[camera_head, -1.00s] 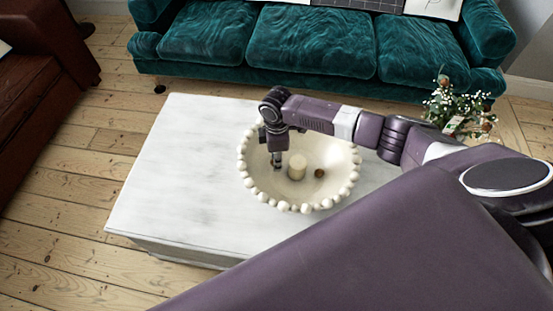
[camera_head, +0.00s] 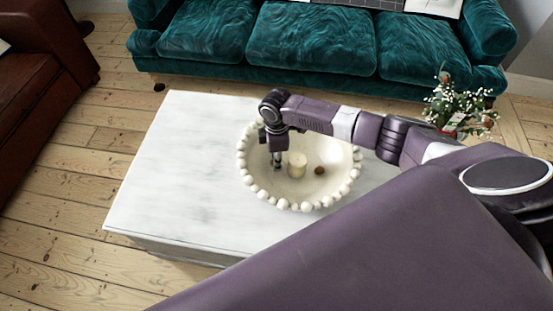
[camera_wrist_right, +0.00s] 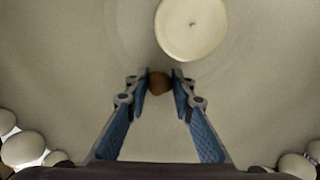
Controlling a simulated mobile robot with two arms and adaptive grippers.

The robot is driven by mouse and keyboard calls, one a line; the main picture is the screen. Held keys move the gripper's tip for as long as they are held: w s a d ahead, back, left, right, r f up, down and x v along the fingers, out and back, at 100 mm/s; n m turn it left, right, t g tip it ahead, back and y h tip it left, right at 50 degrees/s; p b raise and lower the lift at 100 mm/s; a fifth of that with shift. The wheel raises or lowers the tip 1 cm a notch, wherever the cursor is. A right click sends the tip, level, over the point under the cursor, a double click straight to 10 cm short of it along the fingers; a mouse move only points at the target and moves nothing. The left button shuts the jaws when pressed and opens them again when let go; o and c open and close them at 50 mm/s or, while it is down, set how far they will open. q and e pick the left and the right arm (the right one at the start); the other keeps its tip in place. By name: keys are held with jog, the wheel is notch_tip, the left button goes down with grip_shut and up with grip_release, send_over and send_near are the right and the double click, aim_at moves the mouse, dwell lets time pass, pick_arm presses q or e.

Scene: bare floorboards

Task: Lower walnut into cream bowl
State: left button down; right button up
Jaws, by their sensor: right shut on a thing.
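The cream bowl (camera_head: 340,188) has a rim of round beads and stands on the white table. My right gripper (camera_head: 278,164) reaches down inside the bowl, left of a cream candle (camera_head: 297,165). In the right wrist view, the fingertips of my right gripper (camera_wrist_right: 159,83) are shut on a small brown walnut (camera_wrist_right: 159,84). The candle (camera_wrist_right: 191,28) is just beyond it. I cannot tell whether the walnut touches the bowl floor. In the head view the held walnut is not clearly visible. My left gripper is not in view.
A second small brown ball (camera_head: 320,170) lies in the bowl, right of the candle. The white table (camera_head: 180,180) is clear on the left. A plant with white blossoms (camera_head: 458,108) stands behind my right arm. A teal sofa (camera_head: 310,45) is behind the table.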

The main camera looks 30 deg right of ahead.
jog(key=shift+f+b, duration=0.55)
jog(key=shift+f, duration=0.4)
dwell(0.5)
jog(key=o, duration=0.8)
jog(key=shift+o, duration=0.2)
jog(key=shift+s+d+r, duration=0.1)
jog(key=shift+d+r, duration=0.05)
jog(key=shift+r, duration=3.75)
jog(key=shift+f, duration=0.1)
notch_tip(320, 180, down, 7)
jog(key=shift+f, duration=0.2)
jog(key=shift+a+r, duration=0.15)
jog(key=shift+a, duration=0.05)
